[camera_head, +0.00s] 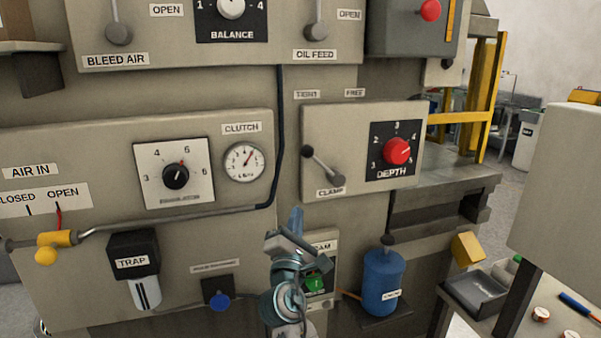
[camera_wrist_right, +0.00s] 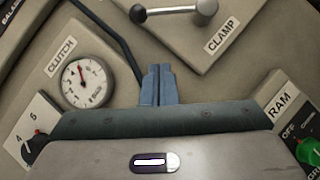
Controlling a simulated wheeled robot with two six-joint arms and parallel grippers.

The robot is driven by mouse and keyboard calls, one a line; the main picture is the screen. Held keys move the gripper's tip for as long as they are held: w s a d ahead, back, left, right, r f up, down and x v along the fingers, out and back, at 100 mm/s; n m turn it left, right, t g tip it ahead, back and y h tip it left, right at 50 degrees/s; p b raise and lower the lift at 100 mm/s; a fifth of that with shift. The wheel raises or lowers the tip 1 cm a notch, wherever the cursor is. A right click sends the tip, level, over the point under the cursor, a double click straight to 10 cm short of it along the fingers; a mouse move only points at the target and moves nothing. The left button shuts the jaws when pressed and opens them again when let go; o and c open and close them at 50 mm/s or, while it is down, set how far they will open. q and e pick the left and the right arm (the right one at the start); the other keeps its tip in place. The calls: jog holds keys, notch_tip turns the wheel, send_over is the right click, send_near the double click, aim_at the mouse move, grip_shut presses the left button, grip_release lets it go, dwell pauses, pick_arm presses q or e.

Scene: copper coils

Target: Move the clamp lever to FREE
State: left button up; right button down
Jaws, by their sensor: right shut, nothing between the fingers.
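The clamp lever (camera_head: 323,165) is on the beige panel above the CLAMP label (camera_head: 330,192). Its black ball end (camera_head: 308,150) points up and left from its round grey hub (camera_head: 338,180), toward the side of the TIGHT label (camera_head: 307,94). The FREE label (camera_head: 354,92) is to the right of that. In the right wrist view the lever (camera_wrist_right: 172,11) lies across the top edge. My right gripper (camera_head: 296,218) is below and left of the lever, apart from it. Its blue fingers (camera_wrist_right: 158,85) are together and empty. My left gripper is not in view.
The red DEPTH knob (camera_head: 397,151) is right of the lever. A dark hose (camera_head: 278,130) and the CLUTCH gauge (camera_head: 244,162) are to its left. A green RAM switch (camera_head: 316,283) and a blue bottle (camera_head: 383,282) are lower down.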

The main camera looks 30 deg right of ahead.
aim_at(322, 165)
jog(key=p+x, duration=0.2)
jog(key=x, duration=0.2)
jog(key=s+d+r+p+x, duration=0.1)
jog(key=p+x, duration=0.1)
jog(key=x, duration=0.2)
jog(key=s+p+x, duration=0.1)
jog(key=p+x, duration=0.1)
jog(key=x, duration=0.2)
jog(key=shift+w+d+r+p, duration=0.3)
jog(key=shift+d+r+p, duration=0.05)
jog(key=shift+d+r, duration=0.1)
jog(key=shift+w, duration=0.15)
